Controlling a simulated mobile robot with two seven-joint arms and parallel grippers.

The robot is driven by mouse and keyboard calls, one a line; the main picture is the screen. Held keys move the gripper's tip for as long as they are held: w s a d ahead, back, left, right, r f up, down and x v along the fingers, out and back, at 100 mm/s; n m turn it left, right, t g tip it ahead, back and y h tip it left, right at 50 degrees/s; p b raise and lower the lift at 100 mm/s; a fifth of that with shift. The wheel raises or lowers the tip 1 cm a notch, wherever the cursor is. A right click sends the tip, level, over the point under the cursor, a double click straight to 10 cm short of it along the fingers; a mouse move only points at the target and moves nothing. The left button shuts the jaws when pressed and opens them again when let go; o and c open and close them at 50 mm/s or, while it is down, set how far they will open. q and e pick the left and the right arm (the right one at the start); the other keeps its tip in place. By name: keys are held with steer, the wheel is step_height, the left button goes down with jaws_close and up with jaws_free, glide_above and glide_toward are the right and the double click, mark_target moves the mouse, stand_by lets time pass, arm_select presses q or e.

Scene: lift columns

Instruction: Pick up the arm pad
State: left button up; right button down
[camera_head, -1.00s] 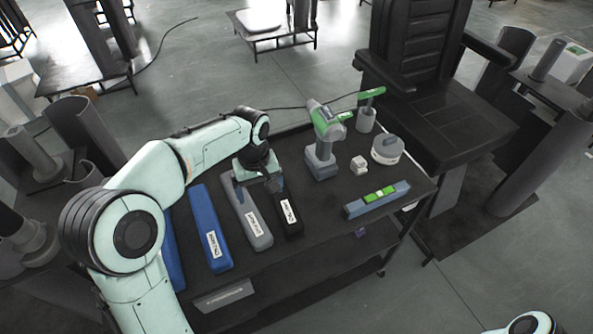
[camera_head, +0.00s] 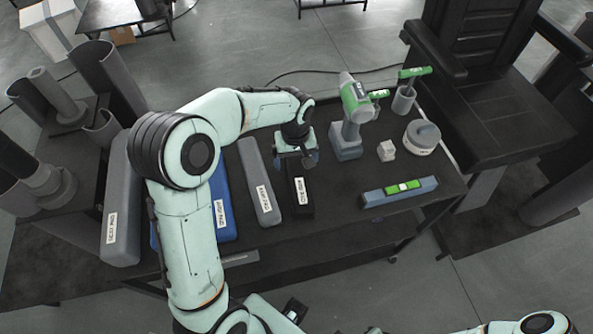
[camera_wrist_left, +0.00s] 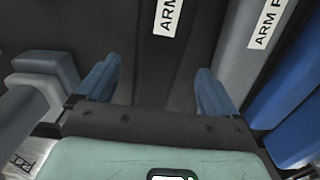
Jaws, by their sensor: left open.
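Two narrow pads lie side by side on the dark table, a black one (camera_head: 300,195) and a grey one (camera_head: 256,180). Each has a white label; in the wrist view the labels on the black pad (camera_wrist_left: 148,45) and grey pad (camera_wrist_left: 238,50) begin with "ARM". My left gripper (camera_head: 297,160) is over the far end of the black pad. In the wrist view its blue fingers (camera_wrist_left: 157,78) are apart, with the dark pad below and between them and nothing visibly gripped. Whether they touch it I cannot tell. My right gripper is out of view.
A blue pad (camera_head: 223,205) and a large grey pad (camera_head: 120,205) lie left. The green-grey drill (camera_head: 352,115) stands close right of the gripper. Beyond are a white block (camera_head: 387,150), a round container (camera_head: 421,138), a cup (camera_head: 403,99) and a level (camera_head: 400,192). A black chair stands right.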

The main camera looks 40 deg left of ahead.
mark_target(297, 167)
arm_select(q)
steer(key=f, duration=0.5)
steer(key=shift+d, duration=0.2)
steer(key=shift+r, duration=0.1)
steer(key=c, duration=1.4)
steer(key=shift+w, duration=0.1)
